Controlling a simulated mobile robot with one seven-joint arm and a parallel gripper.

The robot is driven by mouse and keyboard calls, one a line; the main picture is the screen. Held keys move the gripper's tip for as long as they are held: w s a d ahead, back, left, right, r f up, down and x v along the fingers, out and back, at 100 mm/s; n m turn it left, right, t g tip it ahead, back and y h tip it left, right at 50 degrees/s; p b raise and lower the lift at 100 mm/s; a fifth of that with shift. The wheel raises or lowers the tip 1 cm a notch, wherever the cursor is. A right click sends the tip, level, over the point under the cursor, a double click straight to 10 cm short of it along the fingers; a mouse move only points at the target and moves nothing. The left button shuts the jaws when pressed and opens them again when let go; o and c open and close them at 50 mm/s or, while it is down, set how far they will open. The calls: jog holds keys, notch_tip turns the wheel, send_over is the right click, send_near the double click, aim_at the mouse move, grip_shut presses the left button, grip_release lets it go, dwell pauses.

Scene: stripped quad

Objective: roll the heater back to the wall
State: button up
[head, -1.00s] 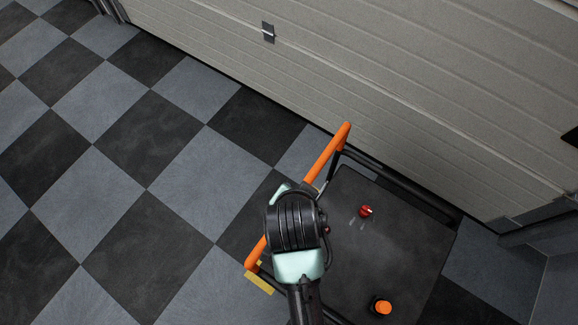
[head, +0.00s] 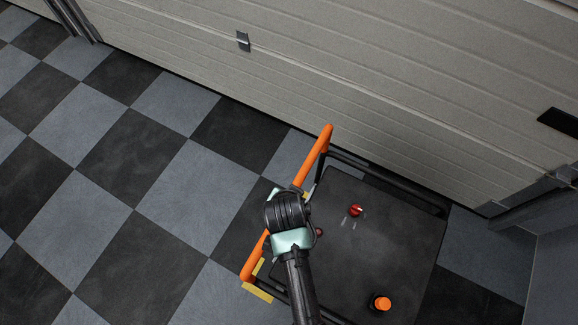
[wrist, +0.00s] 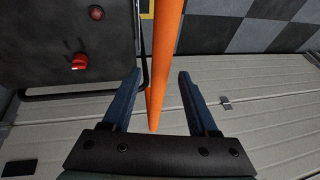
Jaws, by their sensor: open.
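The heater (head: 375,245) is a dark box with a black tube frame, a red knob, an orange cap and an orange handle bar (head: 314,160). It stands on the floor close to the ribbed grey wall (head: 330,75). My gripper (wrist: 158,88) is open at the handle. In the wrist view the orange bar (wrist: 168,60) runs between the two blue fingers, with a gap to each. In the head view my wrist covers the middle of the bar and hides the fingers. The heater's wheels are not visible.
The checkered tile floor (head: 130,190) is clear to the left of the heater. The ribbed wall looks like a garage door, with a small latch (head: 243,41) on it. A grey frame post (head: 520,215) stands at the right, near the heater.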

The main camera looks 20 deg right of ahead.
jog(key=shift+w+f, duration=0.2)
jog(key=shift+f, duration=0.2)
grip_shut()
dwell(1.3)
